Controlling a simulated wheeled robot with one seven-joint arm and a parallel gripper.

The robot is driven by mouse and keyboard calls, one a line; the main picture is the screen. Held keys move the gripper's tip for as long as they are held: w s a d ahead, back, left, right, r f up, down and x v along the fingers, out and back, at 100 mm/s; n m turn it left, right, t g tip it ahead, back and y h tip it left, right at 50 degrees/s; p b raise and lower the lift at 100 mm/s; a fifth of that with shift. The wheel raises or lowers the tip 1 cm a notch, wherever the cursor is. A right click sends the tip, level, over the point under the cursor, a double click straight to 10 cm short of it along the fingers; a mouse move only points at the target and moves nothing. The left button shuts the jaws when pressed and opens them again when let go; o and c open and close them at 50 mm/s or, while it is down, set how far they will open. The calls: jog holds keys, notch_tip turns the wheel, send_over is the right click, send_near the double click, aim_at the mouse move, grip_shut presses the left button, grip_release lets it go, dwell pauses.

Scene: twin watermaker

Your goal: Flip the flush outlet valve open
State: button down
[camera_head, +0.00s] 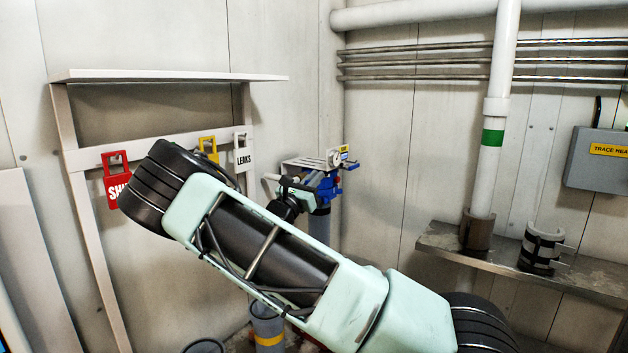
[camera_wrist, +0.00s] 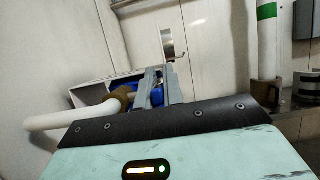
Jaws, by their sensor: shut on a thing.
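The flush outlet valve (camera_head: 328,190) shows as a blue body on the wall assembly, below a gauge, in the middle of the head view. My arm hides part of it. In the wrist view blue parts (camera_wrist: 157,96) show between and beside my two grey fingers. A white pipe (camera_wrist: 62,118) with a brown fitting (camera_wrist: 126,95) runs in from the left there. My gripper (camera_wrist: 160,80) is shut on a blue part that looks like the valve handle. In the head view my gripper (camera_head: 300,188) is at the valve's left side. The handle's exact angle cannot be told.
Red (camera_head: 116,178), yellow (camera_head: 208,149) and white LEAKS tags (camera_head: 242,152) hang on a rack at left. A white pipe (camera_head: 496,110) with a green band meets a metal shelf (camera_head: 590,280) at right. A grey box (camera_head: 600,165) is on the right wall.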

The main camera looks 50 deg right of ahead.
jog(key=shift+a+f+t+h+b, duration=0.1)
jog(key=shift+f+t+h+b, duration=0.25)
jog(key=shift+h+b, duration=0.35)
jog(key=shift+h, duration=0.6)
jog(key=shift+a, duration=0.1)
jog(key=c, duration=1.5)
grip_release()
jog(key=b+v, duration=0.3)
jog(key=v, duration=1.4)
jog(key=shift+a+f, duration=0.1)
jog(key=shift+a, duration=0.1)
